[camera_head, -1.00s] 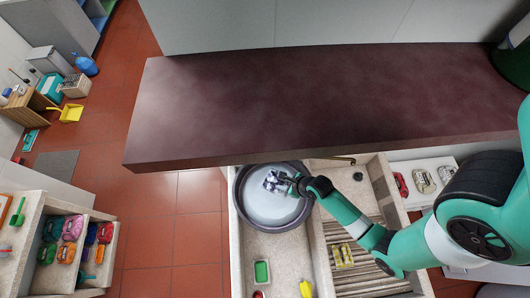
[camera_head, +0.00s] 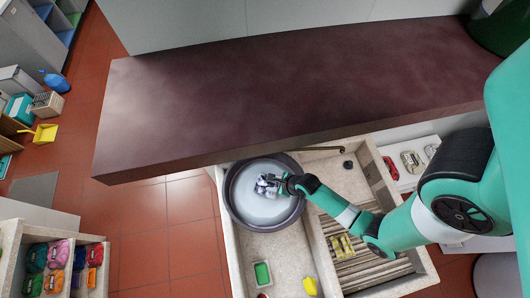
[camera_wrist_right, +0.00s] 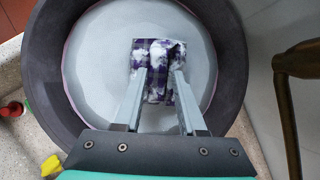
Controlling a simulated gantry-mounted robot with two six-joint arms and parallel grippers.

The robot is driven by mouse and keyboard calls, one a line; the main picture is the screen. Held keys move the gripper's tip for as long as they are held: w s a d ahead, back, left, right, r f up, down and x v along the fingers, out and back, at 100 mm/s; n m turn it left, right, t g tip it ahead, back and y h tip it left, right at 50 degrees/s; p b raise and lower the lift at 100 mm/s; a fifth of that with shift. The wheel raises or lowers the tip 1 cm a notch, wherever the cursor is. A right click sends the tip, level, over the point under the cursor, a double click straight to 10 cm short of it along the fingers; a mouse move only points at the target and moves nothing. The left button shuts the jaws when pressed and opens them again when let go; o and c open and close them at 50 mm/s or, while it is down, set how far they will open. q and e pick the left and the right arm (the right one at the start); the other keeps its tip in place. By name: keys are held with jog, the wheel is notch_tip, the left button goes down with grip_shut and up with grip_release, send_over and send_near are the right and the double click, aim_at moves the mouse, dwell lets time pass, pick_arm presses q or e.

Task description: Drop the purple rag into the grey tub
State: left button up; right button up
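The purple rag (camera_head: 267,186) is a small purple-and-white checked cloth with white suds-like patches. It is over the inside of the round grey tub (camera_head: 232,206), which holds pale, cloudy water. My right gripper (camera_head: 284,184) reaches in over the tub's right rim. In the right wrist view the fingers (camera_wrist_right: 161,78) stand either side of the bunched rag (camera_wrist_right: 150,48), with folds pinched between them. The dark tub wall (camera_wrist_right: 42,70) surrounds it there. I cannot tell whether the rag touches the water. My left gripper is not in view.
The tub sits in a stone sink with a ribbed washboard (camera_head: 368,265) to its right. A tap (camera_head: 322,149) projects near the tub's back rim. A dark countertop (camera_head: 290,95) lies behind. A green item (camera_head: 262,273) and a yellow one (camera_head: 310,286) lie in front.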

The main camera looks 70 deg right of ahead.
jog(key=shift+o, duration=1.4)
jog(key=p+v, duration=0.1)
jog(key=v, duration=0.6)
jog(key=shift+r, duration=0.25)
jog(key=shift+a, duration=0.1)
